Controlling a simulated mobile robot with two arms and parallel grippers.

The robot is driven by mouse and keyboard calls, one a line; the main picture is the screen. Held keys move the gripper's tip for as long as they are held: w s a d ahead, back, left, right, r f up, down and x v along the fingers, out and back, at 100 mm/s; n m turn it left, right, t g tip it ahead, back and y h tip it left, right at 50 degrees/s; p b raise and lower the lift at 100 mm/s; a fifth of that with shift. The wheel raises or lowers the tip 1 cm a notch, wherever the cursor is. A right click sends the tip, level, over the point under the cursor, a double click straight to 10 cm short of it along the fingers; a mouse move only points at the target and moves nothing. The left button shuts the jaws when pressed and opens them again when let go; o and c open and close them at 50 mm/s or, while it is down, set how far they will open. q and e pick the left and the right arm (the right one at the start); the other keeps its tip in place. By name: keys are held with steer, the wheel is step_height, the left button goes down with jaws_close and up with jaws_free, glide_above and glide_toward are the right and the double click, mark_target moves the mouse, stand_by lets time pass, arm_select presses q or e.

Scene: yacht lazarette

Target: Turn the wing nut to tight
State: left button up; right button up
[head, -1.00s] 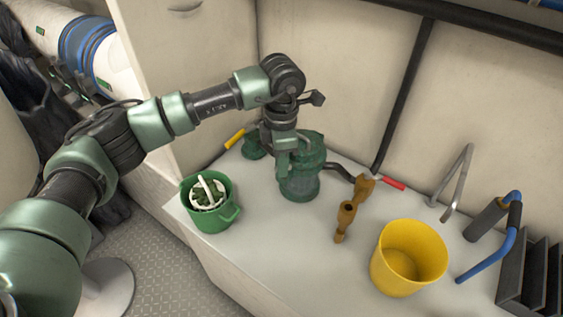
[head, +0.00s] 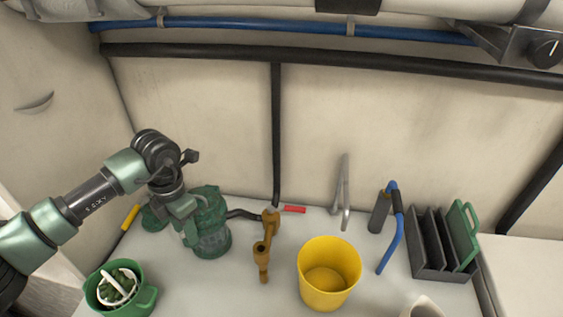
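A green see-through strainer body (head: 210,228) stands on the white counter at the left, with a dark hose running from its right side. My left gripper (head: 187,228) points down at the upper left of the strainer and overlaps it in the head view. I cannot make out a wing nut; the gripper and wrist cover part of the strainer's top. Whether the fingers are open or shut, or touch anything, is too small to tell. My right gripper is not in view.
A green pot (head: 142,302) holding a white basket (head: 113,288) stands front left. A brass valve fitting (head: 263,252) with a red handle (head: 294,209) is right of the strainer. A yellow bucket (head: 328,277), a blue-handled tool (head: 392,240) and a dark rack (head: 432,268) stand further right.

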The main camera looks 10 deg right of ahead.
arm_select(q)
steer(key=n+p, duration=1.2)
steer(key=shift+s+d+r, duration=0.2)
steer(key=shift+d+r, duration=0.15)
steer(key=shift+r, duration=0.05)
steer(key=shift+w+a+r+n+b, duration=0.1)
steer(key=shift+w+r+n+b, duration=0.1)
steer(key=shift+n+b, duration=0.3)
step_height(320, 180, up, 7)
steer(key=shift+f+b, duration=0.2)
steer(key=shift+b, duration=0.85)
steer(key=s+d+r+m+h, duration=0.1)
steer(key=s+d+r+h, duration=0.15)
steer(key=d+h, duration=0.55)
steer(key=s+d+r+m+h, duration=0.1)
steer(key=s+d+h, duration=0.3)
steer(key=d, duration=0.8)
step_height(320, 180, up, 8)
steer(key=d+n+t+h, duration=0.2)
steer(key=h, duration=0.2)
steer(key=shift+w+d+f+n+t+h, duration=0.25)
steer(key=shift+w+d+n+t+h, duration=0.05)
steer(key=shift+d, duration=0.05)
